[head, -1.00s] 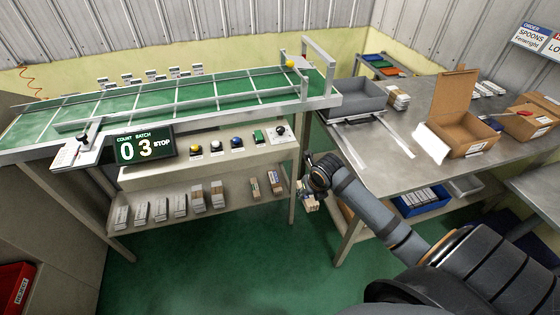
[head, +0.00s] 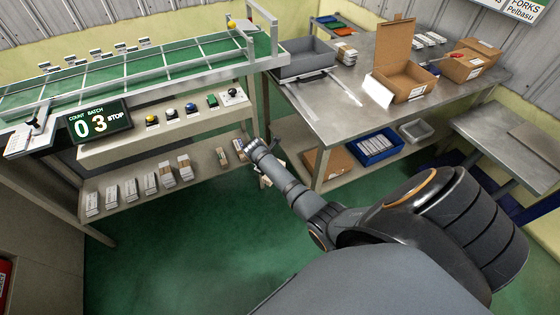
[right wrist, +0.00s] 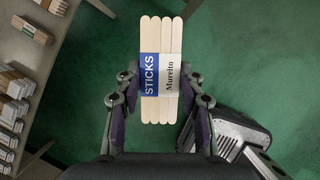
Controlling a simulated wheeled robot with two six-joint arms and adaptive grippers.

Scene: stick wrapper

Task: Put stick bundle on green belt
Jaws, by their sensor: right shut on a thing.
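The stick bundle (right wrist: 152,110) is several pale flat sticks in a blue and white wrapper reading STICKS. My right gripper (right wrist: 160,82) is shut on it, with one finger at each side of the wrapper. In the head view my right arm reaches toward the lower shelf's right end; its gripper (head: 265,178) is small there, and I cannot make out the bundle clearly. The green belt (head: 150,68) runs along the raised conveyor at upper left, above and left of the right gripper, apart from it. My left gripper is not in view.
Below the belt are a button panel (head: 182,122), a count display (head: 100,122) and a shelf (head: 130,187) with several bundles. A metal table (head: 335,112) at right holds a grey bin (head: 303,62) and an open carton (head: 405,88). Green floor lies clear in front.

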